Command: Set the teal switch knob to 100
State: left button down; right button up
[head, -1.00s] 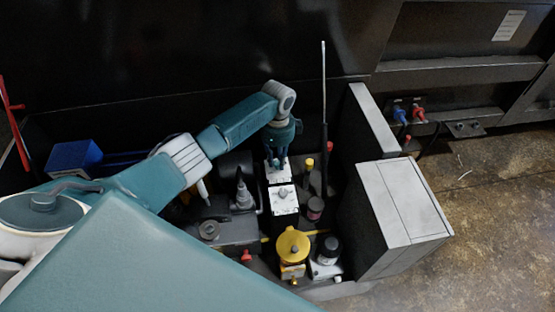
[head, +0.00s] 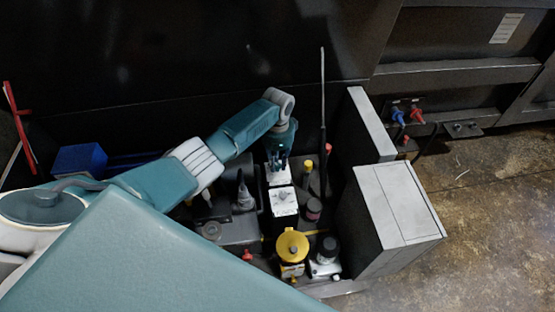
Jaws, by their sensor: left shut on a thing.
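My left gripper (head: 278,160) points down at the rear white-topped box (head: 279,177) in the open machinery bay. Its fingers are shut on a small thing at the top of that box. The teal switch knob itself is hidden by the fingers, and its setting cannot be read. A second white-topped box (head: 283,201) with a small grey knob stands just in front of it. My right gripper is out of view.
A yellow round cap (head: 292,246) and a black-capped part (head: 327,249) stand in front. A thin upright rod (head: 323,100) and grey panels (head: 402,205) stand close on the right. A blue box (head: 78,159) lies left. The floor at right is clear.

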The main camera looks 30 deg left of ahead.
aim_at(277, 165)
pick_arm(q)
jog(key=n+p, duration=0.1)
jog(key=n, duration=0.3)
jog(key=shift+r+n+p, duration=0.15)
jog(key=shift+n+p, duration=0.15)
jog(key=shift+p, duration=0.1)
jog(key=n+p, duration=0.1)
jog(key=n, duration=0.3)
jog(key=shift+n, duration=0.3)
jog(key=n+p, duration=0.1)
jog(key=n, duration=0.3)
jog(key=shift+n, duration=0.3)
jog(key=shift+w+n+p, duration=0.1)
jog(key=shift+n+p, duration=0.25)
jog(key=shift+n, duration=1.65)
jog(key=c, duration=1.5)
grip_release()
jog(key=shift+c, duration=0.2)
notch_tip(277, 165, up, 12)
